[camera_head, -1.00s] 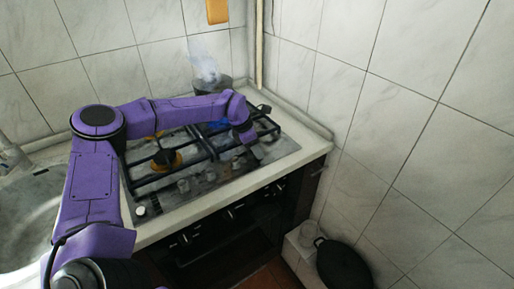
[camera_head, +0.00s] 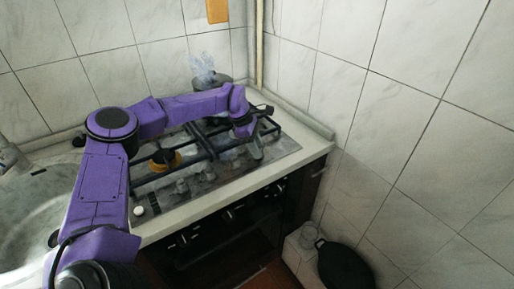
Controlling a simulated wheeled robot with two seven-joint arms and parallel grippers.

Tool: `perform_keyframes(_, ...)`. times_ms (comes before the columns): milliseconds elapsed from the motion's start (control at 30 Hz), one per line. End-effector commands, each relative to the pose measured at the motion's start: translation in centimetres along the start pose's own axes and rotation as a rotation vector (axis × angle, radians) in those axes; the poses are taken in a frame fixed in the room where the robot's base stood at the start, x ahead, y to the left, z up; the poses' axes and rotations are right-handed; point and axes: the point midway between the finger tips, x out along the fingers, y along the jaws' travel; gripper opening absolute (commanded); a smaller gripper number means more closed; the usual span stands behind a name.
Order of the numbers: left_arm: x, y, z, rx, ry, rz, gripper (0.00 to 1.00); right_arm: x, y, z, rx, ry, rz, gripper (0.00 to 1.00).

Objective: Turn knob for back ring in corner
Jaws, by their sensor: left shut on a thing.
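The gas hob (camera_head: 165,202) is set in the worktop in the corner, with black grates over its burners. Several small knobs, such as a grey knob (camera_head: 182,186), stand along its front strip. My left arm reaches across the hob from the left. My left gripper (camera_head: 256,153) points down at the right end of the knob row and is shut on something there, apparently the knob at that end. That knob is mostly hidden by the gripper. A dark pot (camera_head: 211,84) with steam rising stands at the back corner. No flame shows. My right gripper is out of view.
Tiled walls close in behind and to the right of the hob. A sink (camera_head: 30,215) lies at the left. A white knob (camera_head: 139,210) sits at the hob's front left. A black pan (camera_head: 345,265) stands low at the right.

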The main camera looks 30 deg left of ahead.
Motion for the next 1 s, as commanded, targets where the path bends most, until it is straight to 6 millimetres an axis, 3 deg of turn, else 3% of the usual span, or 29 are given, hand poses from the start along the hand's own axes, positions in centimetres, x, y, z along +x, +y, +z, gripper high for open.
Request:
perform_keyframes(233, 0.0, 0.1, -0.1, 0.0, 0.003, 0.002, 0.06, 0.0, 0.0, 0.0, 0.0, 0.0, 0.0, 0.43)
perform_keyframes(267, 0.0, 0.1, -0.1, 0.0, 0.003, 0.002, 0.4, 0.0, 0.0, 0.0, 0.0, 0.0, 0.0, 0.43)
perform_keyframes(333, 0.0, 0.1, -0.1, 0.0, 0.003, 0.002, 0.61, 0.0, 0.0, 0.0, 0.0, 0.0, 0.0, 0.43)
perform_keyframes(667, -0.3, 0.1, -0.1, 0.0, 0.001, 0.003, 0.61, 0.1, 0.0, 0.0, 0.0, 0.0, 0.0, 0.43)
perform_keyframes(767, -1.7, 0.1, -0.1, 0.001, 0.0, 0.006, 0.61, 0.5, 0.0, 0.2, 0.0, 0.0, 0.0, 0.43)
perform_keyframes(1000, -7.5, 0.1, -0.2, -0.001, 0.0, 0.007, 0.61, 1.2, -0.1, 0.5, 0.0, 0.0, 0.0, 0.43)
